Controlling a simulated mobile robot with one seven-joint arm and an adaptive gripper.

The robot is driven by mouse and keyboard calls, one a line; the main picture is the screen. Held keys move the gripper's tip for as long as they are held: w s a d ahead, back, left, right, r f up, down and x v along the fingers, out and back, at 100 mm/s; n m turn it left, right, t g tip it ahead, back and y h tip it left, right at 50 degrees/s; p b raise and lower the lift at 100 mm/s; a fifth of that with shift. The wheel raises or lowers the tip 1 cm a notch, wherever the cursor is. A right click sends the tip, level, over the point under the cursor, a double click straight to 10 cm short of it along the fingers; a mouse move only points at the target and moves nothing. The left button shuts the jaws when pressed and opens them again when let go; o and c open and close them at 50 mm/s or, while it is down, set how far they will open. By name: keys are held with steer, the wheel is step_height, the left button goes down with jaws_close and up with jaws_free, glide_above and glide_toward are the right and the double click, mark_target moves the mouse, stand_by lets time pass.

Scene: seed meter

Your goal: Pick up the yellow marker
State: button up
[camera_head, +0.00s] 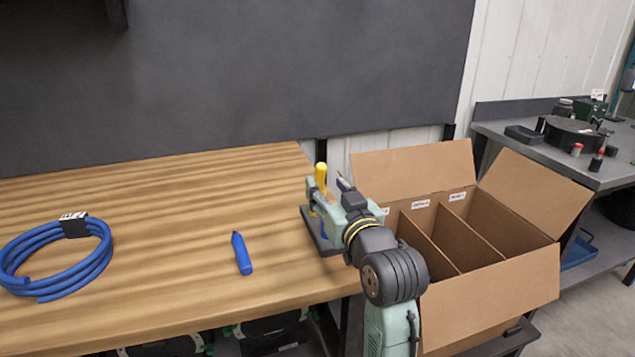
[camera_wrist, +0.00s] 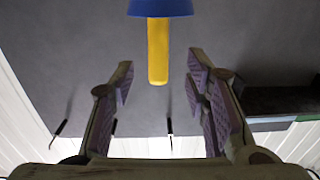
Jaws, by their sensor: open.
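The yellow marker (camera_head: 321,176) shows at the table's right edge in the head view, partly hidden by my gripper. In the wrist view the yellow marker (camera_wrist: 158,52) appears as a yellow shaft joined to a blue part (camera_wrist: 160,7), cut off by the top edge. My gripper (camera_wrist: 160,85) is open, with its two fingers spread on either side of the marker's line. The yellow end reaches into the gap between the fingertips in the picture, with clear space on both sides. I see no contact. In the head view my gripper (camera_head: 328,185) overlaps the marker.
A blue marker (camera_head: 242,253) lies on the wooden table (camera_head: 160,235). A coiled blue hose (camera_head: 55,262) lies at left. A dark flat base (camera_head: 314,228) sits below my gripper. An open, divided cardboard box (camera_head: 490,300) stands right of my arm. The middle table is mostly clear.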

mark_target(322, 181)
steer(key=shift+p+x, duration=1.05)
steer(key=shift+x, duration=2.05)
steer(key=shift+d+f, duration=0.1)
steer(key=shift+f, duration=0.1)
steer(key=shift+c, duration=0.5)
jaws_close()
